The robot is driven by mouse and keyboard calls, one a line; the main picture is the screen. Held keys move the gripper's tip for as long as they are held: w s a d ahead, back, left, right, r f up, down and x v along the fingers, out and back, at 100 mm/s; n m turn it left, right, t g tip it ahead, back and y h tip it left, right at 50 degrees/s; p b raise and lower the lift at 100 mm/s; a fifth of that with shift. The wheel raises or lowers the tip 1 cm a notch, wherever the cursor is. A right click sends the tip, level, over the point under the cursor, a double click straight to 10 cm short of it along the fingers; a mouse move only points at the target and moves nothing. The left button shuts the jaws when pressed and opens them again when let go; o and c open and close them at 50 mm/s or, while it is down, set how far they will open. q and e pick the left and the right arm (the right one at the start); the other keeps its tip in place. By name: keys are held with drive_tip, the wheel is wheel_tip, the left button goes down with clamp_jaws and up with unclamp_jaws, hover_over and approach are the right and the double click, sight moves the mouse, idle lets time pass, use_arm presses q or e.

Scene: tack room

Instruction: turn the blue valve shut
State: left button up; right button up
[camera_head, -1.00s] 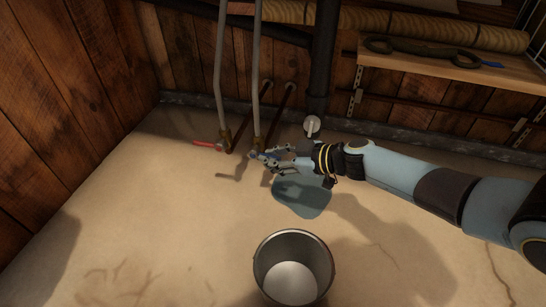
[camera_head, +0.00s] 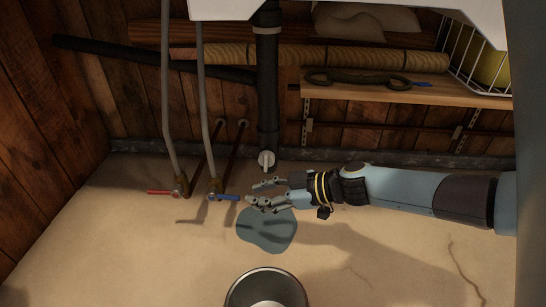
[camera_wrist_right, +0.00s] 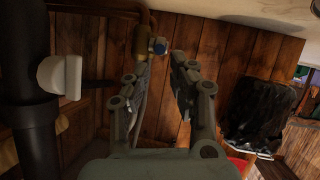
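The blue valve (camera_head: 224,197) sits low on the right one of two grey hoses near the back wall. Its blue lever points right, crosswise to the hose. My right gripper (camera_head: 255,192) is just right of the lever's end, with a small gap between them, and it is open and empty. In the right wrist view the fingers (camera_wrist_right: 155,80) stand apart, and the blue lever's end (camera_wrist_right: 159,46) shows end-on beyond the tips, beside the brass valve body (camera_wrist_right: 142,42). My left gripper is not in view.
A red-handled valve (camera_head: 162,192) is on the left hose. A white basin edge (camera_head: 470,12) hangs above.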

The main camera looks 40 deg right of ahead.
drive_tip(key=shift+v, duration=1.9)
